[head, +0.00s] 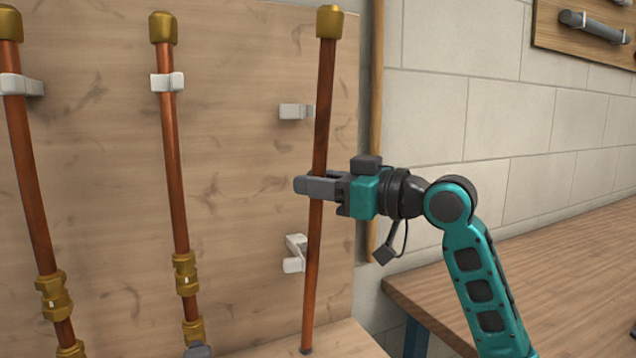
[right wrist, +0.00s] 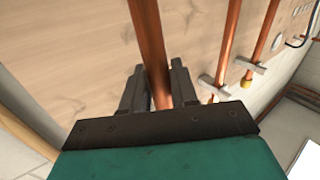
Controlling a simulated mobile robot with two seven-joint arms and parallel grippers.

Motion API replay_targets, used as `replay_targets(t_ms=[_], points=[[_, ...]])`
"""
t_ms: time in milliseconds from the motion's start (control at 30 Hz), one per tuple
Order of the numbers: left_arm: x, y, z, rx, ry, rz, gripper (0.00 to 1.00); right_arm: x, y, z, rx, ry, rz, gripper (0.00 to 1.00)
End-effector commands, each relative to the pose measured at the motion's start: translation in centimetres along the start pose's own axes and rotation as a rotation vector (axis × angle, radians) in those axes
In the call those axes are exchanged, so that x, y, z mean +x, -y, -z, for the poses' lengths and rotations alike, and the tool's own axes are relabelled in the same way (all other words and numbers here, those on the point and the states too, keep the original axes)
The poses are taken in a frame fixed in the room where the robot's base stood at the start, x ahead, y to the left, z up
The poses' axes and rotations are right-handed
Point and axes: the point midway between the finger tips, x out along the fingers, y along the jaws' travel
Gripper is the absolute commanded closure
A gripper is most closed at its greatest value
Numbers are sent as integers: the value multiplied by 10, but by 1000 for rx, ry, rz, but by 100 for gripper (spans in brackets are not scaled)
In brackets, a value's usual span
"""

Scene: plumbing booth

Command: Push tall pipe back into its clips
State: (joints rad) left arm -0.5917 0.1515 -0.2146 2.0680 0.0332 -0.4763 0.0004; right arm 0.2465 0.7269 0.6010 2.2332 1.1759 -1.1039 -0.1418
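The tall copper pipe (head: 323,110) with a brass cap (head: 330,22) stands at the right side of the wooden panel, leaning slightly. Its foot is near the ledge at the bottom. The upper white clip (head: 296,111) and lower white clip (head: 294,253) sit on the panel just left of the pipe, and the pipe is outside both. My right gripper (head: 318,187) is shut on the pipe at mid-height, between the two clips. In the right wrist view the pipe (right wrist: 150,45) runs between the two fingers, which close on it from both sides. My left gripper is not in view.
Two other copper pipes, a middle one (head: 174,170) and a left one (head: 28,180), have brass fittings and sit in white clips on the panel (head: 235,80). A wooden bench (head: 540,260) stands at the right by the block wall. A tool board (head: 580,45) hangs above it.

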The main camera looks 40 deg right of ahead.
Motion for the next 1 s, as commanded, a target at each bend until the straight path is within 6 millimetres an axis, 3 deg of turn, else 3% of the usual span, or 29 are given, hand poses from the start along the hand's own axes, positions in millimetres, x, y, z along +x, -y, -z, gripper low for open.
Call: replay_targets(t_ms=[267, 667, 833, 1000], points=[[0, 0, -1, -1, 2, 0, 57, 0, 0, 0, 0, 0, 1, 100], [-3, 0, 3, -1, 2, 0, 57, 2, -1, 2, 4, 7, 2, 100], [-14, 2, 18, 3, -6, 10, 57, 17, -12, 9, 34, 50, 5, 100], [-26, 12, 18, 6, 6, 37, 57, 36, -25, 9, 70, 103, 10, 100]])
